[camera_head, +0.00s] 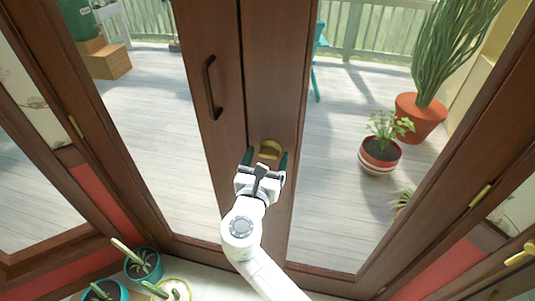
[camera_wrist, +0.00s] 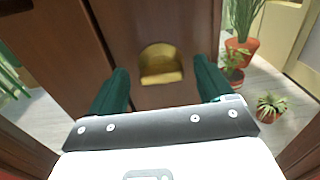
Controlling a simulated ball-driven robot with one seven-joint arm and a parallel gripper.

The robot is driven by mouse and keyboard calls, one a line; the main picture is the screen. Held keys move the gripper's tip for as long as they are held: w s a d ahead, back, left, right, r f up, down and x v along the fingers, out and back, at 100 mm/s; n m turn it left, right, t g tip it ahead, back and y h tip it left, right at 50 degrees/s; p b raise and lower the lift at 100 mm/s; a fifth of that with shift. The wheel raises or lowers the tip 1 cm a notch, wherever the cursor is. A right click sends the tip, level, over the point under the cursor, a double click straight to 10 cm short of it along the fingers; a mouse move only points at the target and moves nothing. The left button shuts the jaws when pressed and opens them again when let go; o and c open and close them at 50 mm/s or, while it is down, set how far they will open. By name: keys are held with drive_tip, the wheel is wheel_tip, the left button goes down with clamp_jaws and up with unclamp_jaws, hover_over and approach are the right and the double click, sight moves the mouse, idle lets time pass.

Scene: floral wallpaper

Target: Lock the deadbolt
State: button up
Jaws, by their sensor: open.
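The brass deadbolt (camera_head: 270,149) sits on the dark brown door's middle stile, below and right of the long dark handle (camera_head: 212,88). In the wrist view the deadbolt (camera_wrist: 161,64) shows as a gold piece with a rounded top and a protruding lower part, between and beyond my fingertips. My gripper (camera_head: 267,158) is open in front of it, one dark green finger on each side. In the wrist view my gripper (camera_wrist: 160,82) holds nothing. I cannot tell whether a finger touches the deadbolt.
Glass panes flank the stile. Beyond them are a striped pot (camera_head: 380,157) and a large orange pot (camera_head: 420,118) on a wooden deck. Potted cacti (camera_head: 143,264) stand at the lower left, inside. A brass handle (camera_head: 521,253) is at the far right.

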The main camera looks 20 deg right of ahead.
drive_tip(key=shift+w+d, duration=0.35)
drive_tip(key=c, duration=1)
drive_tip(key=shift+o, duration=0.2)
